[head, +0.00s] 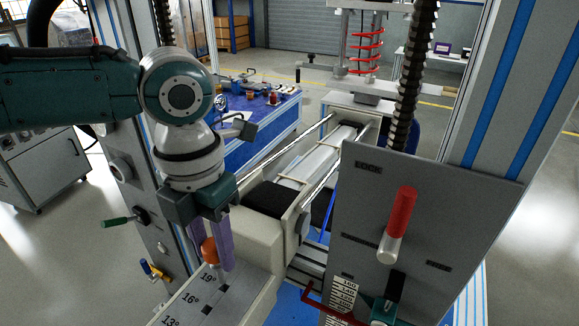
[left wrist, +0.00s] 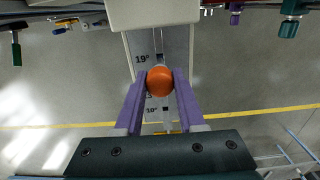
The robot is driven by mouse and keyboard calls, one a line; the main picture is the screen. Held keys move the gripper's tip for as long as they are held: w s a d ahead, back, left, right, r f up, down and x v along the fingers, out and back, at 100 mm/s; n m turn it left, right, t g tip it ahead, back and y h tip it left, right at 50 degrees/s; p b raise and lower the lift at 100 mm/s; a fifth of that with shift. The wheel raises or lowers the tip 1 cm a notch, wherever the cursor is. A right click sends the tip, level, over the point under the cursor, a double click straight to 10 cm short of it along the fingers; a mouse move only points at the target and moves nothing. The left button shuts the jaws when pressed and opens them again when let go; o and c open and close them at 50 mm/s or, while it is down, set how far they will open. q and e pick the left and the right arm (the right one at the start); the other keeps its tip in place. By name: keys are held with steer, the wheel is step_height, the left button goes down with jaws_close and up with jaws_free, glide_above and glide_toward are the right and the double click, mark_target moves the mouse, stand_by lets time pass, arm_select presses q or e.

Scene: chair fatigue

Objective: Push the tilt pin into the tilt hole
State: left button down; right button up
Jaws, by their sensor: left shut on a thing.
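The tilt pin has an orange ball head (head: 209,251). The ball also shows in the left wrist view (left wrist: 160,81), between the two purple fingers. My left gripper (head: 214,258) points down and is shut on this ball. The pin is over the grey angle plate (head: 238,300), which is marked 19°, 16° and 13° and has dark square holes. One dark hole (head: 206,309) shows near the 16° mark. My right gripper is not visible.
A grey panel with a red handle (head: 399,222) and a scale stands to the right of the plate. A green-handled lever (head: 121,220) sticks out at the left. A blue workbench (head: 262,112) with tools stands behind. Open floor lies at the left.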

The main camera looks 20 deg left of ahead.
mark_target(218, 265)
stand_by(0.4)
arm_select(q)
steer(key=shift+f+b, duration=2.2)
steer(key=shift+f, duration=0.65)
steer(key=shift+c, duration=2.2)
jaws_free()
step_height(218, 265, up, 10)
steer(key=shift+r, duration=0.1)
steer(key=shift+d, duration=0.1)
